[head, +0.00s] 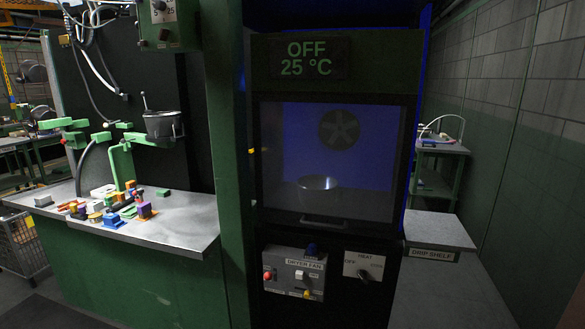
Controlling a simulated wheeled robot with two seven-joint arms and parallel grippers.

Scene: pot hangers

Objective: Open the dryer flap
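The dryer flap (290,140) is a dark-framed, see-through panel on the front of the dryer, and it looks closed. A slim horizontal handle (323,223) sits at its lower edge. Behind the panel a metal pot (318,190) stands in the blue-lit chamber, with a round fan (339,129) on the back wall. The display (307,60) above reads OFF, 25 °C. Neither of my grippers is in view.
Below the flap are the dryer fan box (294,274) and heat knob (364,274). A grey drip shelf (437,230) juts out at right. A green post (228,150) and a cluttered bench (170,222) stand at left, with a pot (162,127) above it.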

